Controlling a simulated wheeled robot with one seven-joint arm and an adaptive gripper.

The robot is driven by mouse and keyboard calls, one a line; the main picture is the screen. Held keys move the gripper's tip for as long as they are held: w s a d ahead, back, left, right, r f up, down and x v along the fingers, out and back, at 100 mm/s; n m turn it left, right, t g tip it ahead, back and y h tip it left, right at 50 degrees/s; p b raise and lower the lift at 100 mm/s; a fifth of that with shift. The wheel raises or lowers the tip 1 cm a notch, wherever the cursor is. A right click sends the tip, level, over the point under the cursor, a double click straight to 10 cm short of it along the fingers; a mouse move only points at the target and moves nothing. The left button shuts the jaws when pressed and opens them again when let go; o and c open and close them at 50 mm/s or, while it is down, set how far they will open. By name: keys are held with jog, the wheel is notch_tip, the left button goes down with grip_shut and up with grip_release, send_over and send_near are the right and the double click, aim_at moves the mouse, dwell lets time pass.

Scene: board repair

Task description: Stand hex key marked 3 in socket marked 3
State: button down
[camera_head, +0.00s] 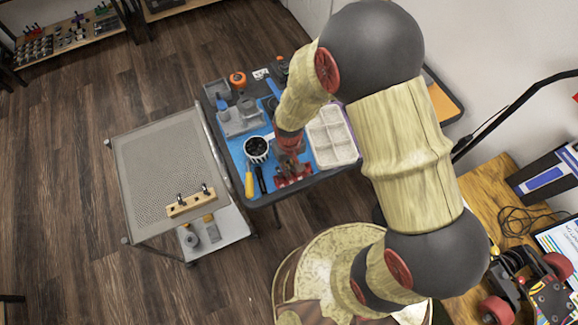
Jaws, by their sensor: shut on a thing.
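My gripper (290,146) hangs low over the blue-topped work table, just above a red rack-like piece (293,177). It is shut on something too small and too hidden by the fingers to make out. A pale wooden block (190,203) lies on the perforated cart top at left, with two dark upright pieces in it, probably hex keys in sockets. No number marks are readable, so I cannot tell which key or socket is marked 3. My gripper is apart from the wooden block, to its upper right.
On the table (232,150) are a white sectioned tray (331,137), a cup of dark bits (256,149), a yellow-handled tool (249,183) and a grey stand (240,120). The perforated cart top (165,160) is mostly bare.

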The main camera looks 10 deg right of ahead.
jog(key=shift+f, duration=0.35)
dwell(0.3)
jog(key=c, duration=1.8)
grip_release()
jog(key=shift+c, duration=0.2)
jog(key=shift+o, duration=0.8)
jog(key=shift+r+p, duration=2.5)
jog(key=shift+r, duration=1.05)
